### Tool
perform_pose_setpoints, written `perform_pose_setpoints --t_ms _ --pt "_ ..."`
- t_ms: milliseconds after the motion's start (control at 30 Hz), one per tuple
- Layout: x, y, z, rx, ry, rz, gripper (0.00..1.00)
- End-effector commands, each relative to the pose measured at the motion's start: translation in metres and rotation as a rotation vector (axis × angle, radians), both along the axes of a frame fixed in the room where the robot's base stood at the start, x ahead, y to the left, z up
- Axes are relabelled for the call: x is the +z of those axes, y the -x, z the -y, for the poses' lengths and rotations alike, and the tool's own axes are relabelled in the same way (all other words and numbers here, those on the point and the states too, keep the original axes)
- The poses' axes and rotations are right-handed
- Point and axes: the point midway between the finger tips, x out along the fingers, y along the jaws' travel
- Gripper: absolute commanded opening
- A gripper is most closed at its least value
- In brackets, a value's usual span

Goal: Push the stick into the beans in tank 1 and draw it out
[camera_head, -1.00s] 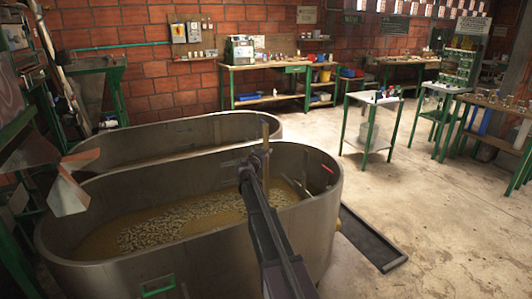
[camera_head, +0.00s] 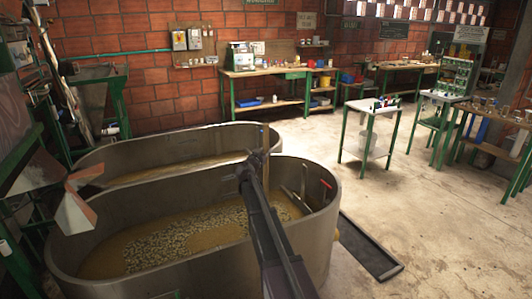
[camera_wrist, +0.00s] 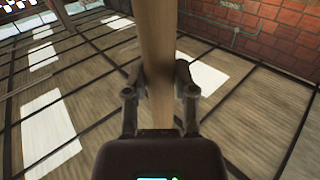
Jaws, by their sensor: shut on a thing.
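My gripper (camera_head: 250,172) is over the front metal tank (camera_head: 80,272), near its far right side. In the wrist view, its two fingers (camera_wrist: 158,92) are shut on the pale wooden stick (camera_wrist: 157,35), one on each side. The stick (camera_head: 266,140) looks about upright in the head view, rising above my gripper. Its lower end is hidden behind my arm, so I cannot tell whether it touches the beans. The pale beans (camera_head: 185,237) float in brownish liquid in the front tank. No label shows which tank is tank 1.
A second oval tank (camera_head: 105,152) stands behind the front one. A light handle-like item (camera_head: 304,182) and a red item (camera_head: 325,184) are at the front tank's right inner wall. A dark floor channel (camera_head: 370,250) runs to its right. Green-legged tables (camera_head: 372,108) stand farther back; floor between is clear.

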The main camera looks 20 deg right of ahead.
Motion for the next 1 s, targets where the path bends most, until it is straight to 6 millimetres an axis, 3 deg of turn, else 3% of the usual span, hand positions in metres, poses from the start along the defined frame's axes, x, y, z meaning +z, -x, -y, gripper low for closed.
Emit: perform_pose_setpoints --t_ms 33,1000 --pt "0.010 0.000 0.000 0.000 0.000 0.000 0.00" --pt "0.103 0.000 0.000 0.000 0.000 0.000 0.00"
